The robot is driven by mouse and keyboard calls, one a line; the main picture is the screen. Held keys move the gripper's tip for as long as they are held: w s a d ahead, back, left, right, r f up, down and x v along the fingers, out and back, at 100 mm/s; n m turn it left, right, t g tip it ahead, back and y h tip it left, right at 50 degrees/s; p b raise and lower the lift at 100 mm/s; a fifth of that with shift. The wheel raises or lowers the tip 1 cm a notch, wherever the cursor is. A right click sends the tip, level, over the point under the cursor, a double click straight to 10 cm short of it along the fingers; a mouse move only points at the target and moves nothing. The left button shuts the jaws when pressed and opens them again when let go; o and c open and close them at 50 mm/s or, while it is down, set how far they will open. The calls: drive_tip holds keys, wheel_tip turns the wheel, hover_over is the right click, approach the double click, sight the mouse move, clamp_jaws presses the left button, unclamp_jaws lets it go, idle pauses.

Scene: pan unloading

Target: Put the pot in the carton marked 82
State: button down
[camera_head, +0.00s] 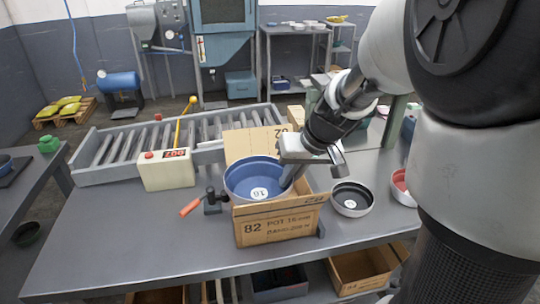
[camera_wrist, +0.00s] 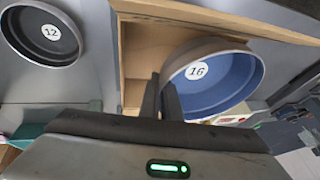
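The blue pot (camera_head: 250,178), with a white label reading 16, is at the mouth of the open carton marked 82 (camera_head: 279,224). It sits over the left part of the carton and sticks up above its front wall; its base is hidden there. In the wrist view the blue pot (camera_wrist: 222,88) looks tilted, and bare carton floor (camera_wrist: 140,62) shows beside it. My gripper (camera_head: 289,180) reaches down at the pot's right side. In the wrist view its fingers (camera_wrist: 162,92) are close together around the pot's rim.
A dark pot labelled 12 (camera_head: 350,200) and a red-lined pot (camera_head: 402,186) stand to the right on the table. A clamp with an orange handle (camera_head: 192,206) is left of the carton. A box marked 907 (camera_head: 166,172) and a roller conveyor (camera_head: 110,150) are behind.

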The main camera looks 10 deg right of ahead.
drive_tip(key=c, duration=2)
unclamp_jaws()
drive_tip(key=shift+r+p, duration=0.6)
drive_tip(key=shift+p, duration=0.15)
drive_tip(key=p+v, duration=0.2)
drive_tip(key=v, duration=0.9)
drive_tip(key=s+a+t+h, duration=0.1)
drive_tip(key=s+a, duration=0.4)
drive_tip(key=s, duration=0.9)
drive_tip(key=shift+s+r+h, duration=0.35)
drive_tip(key=shift+s+h, duration=0.05)
drive_tip(key=shift+h, duration=0.4)
